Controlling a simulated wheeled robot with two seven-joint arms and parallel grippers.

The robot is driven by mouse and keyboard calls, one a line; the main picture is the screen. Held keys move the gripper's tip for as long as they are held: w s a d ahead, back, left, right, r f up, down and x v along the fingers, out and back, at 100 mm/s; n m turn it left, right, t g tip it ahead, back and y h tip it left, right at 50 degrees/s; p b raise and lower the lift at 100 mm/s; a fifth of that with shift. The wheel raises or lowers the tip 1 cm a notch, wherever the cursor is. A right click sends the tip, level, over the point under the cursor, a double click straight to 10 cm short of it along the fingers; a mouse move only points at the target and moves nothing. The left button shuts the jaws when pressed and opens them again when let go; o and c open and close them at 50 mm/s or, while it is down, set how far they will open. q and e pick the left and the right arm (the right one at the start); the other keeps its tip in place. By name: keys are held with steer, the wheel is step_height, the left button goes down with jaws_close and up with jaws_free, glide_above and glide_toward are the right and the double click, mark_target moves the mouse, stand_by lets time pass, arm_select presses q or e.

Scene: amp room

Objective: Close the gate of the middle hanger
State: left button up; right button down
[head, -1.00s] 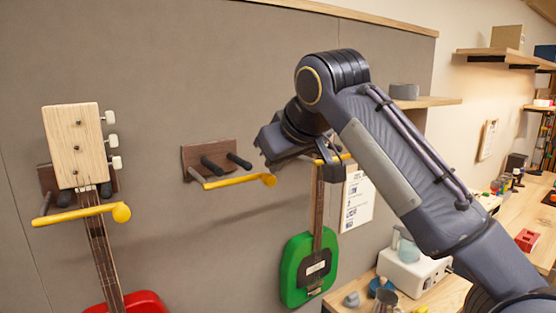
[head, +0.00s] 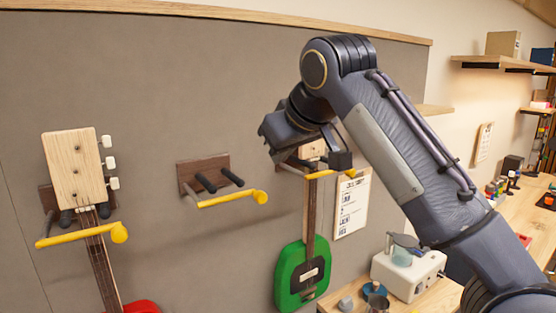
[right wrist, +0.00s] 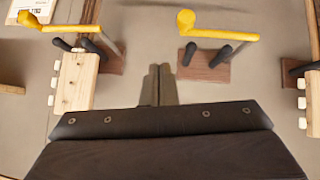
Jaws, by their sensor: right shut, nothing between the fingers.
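The middle hanger (head: 190,172) is a dark wooden block on the wall with two black pegs and no guitar. Its yellow gate (head: 228,200) runs across in front of the peg tips, its ball end at the right. I cannot tell whether it is fully shut. The right wrist view, upside down, shows this hanger (right wrist: 206,74) and gate (right wrist: 220,35) right of centre. My right gripper (right wrist: 160,72) is shut and empty. In the head view it (head: 268,145) is above and right of the gate's ball, apart from it in the picture. My left gripper is out of view.
A red guitar with a pale headstock (head: 72,165) hangs at the left behind its yellow gate (head: 75,236). A green guitar (head: 290,285) hangs at the right, its hanger partly hidden by my right arm. A bench (head: 433,292) with a white machine (head: 405,275) stands at lower right.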

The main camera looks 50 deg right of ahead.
steer(key=s+r, duration=0.4)
steer(key=r, duration=0.1)
steer(key=shift+s+a+p, duration=0.15)
steer(key=shift+s+p, duration=0.25)
steer(key=shift+p, duration=0.05)
steer(key=shift+f, duration=0.15)
